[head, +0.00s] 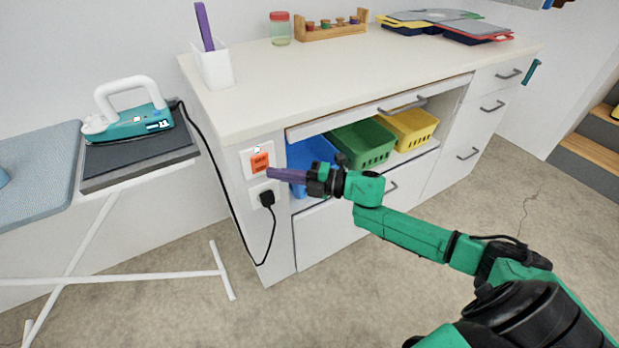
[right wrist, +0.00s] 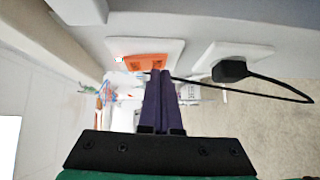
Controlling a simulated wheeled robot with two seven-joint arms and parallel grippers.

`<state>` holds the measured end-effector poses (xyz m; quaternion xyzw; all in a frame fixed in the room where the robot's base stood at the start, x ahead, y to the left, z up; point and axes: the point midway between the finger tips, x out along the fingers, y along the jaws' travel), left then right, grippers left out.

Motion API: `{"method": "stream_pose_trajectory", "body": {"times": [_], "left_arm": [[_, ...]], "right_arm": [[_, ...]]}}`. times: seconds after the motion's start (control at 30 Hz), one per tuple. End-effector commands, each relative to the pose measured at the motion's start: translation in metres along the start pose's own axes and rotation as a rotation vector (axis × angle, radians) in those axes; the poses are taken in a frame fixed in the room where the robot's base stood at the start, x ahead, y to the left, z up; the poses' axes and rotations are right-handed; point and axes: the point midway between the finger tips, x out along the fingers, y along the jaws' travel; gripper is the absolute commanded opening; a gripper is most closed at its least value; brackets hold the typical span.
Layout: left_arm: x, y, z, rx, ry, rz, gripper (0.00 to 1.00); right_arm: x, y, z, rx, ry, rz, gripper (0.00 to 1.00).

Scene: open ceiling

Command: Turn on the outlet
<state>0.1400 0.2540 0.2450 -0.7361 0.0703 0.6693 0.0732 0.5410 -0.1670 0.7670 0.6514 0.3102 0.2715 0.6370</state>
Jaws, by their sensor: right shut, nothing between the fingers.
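The outlet switch (head: 260,161) is a white plate with an orange rocker on the cabinet's end panel. My left gripper is not in view.
Below the switch is a socket plate (head: 257,191) with a black plug (head: 266,198) and cord. The cord leads to a teal iron (head: 135,122) on an ironing board (head: 38,165) at the left. An open cabinet bay holds blue, green (head: 363,142) and yellow (head: 410,128) baskets.

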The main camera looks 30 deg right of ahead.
Motion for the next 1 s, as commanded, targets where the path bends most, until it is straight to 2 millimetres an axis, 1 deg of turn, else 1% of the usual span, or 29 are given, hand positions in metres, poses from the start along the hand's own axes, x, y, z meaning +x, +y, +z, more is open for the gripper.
{"method": "stream_pose_trajectory", "body": {"times": [0.03,0.2,0.4,0.5,0.6,0.67,1.0], "left_arm": [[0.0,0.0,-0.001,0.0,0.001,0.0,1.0],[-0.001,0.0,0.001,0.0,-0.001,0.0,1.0],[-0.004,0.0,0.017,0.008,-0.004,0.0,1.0],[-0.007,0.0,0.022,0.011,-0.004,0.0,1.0],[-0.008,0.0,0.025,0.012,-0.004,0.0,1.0],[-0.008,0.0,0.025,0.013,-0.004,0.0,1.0],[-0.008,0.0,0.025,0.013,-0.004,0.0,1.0]], "right_arm": [[-0.012,-0.003,-0.001,0.002,0.0,-0.006,0.0],[-0.053,-0.002,-0.001,0.004,0.001,-0.007,0.0],[-0.098,0.0,-0.001,0.003,0.001,-0.004,0.0],[-0.116,0.001,-0.001,0.003,0.001,-0.001,0.0],[-0.127,0.001,-0.001,0.002,0.002,0.0,0.0],[-0.13,0.0,-0.001,0.001,0.002,0.001,0.0],[-0.131,0.0,-0.001,-0.001,0.002,0.002,0.0]]}}
